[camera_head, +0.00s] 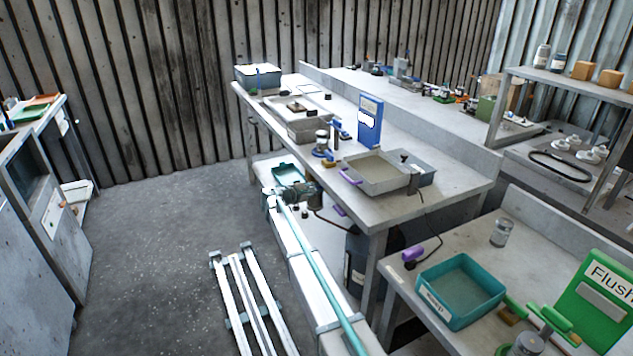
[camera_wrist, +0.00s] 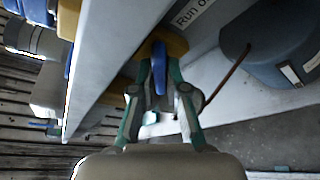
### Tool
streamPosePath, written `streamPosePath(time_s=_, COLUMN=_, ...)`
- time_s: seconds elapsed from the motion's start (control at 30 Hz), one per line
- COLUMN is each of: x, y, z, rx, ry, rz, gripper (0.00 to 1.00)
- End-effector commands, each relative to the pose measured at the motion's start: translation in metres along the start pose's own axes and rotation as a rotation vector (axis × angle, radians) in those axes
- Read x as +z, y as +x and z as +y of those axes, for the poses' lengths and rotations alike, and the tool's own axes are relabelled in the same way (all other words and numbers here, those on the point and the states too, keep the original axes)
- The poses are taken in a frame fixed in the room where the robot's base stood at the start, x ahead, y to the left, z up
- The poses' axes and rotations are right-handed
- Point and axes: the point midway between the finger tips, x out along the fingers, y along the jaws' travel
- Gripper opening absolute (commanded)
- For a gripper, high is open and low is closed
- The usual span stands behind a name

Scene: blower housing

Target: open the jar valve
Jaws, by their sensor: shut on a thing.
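In the wrist view, my gripper (camera_wrist: 159,66) has its two teal fingers closed around a slim blue lever (camera_wrist: 156,84). An ochre-yellow part (camera_wrist: 172,43) shows just behind the fingertips, at the edge of a pale bench. I take the lever for the valve handle, but its link to a jar is hidden. In the head view, a jar (camera_head: 322,140) with blue and yellow parts at its base stands on the middle bench. I cannot make out my fingertips in the head view.
In the wrist view, a label reading "Run o" (camera_wrist: 192,12) marks the bench face, with a blue-grey bin (camera_wrist: 270,50) beside it. In the head view, a grey tray (camera_head: 375,172) and blue board (camera_head: 370,122) stand near the jar. Open floor (camera_head: 170,230) lies left.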

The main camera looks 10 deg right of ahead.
Motion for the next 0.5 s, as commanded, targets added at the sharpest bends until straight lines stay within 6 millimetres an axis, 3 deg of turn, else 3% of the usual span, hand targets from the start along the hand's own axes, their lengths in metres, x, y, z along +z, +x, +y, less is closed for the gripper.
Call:
streamPosePath(time_s=0.03, x=0.0024, y=-0.0012, z=0.0066, rx=-0.018, ry=-0.043, rz=0.000, gripper=0.00)
streamPosePath(time_s=0.5, x=0.0007, y=-0.0005, z=0.0072, rx=-0.185, ry=-0.444, rz=0.000, gripper=0.00)
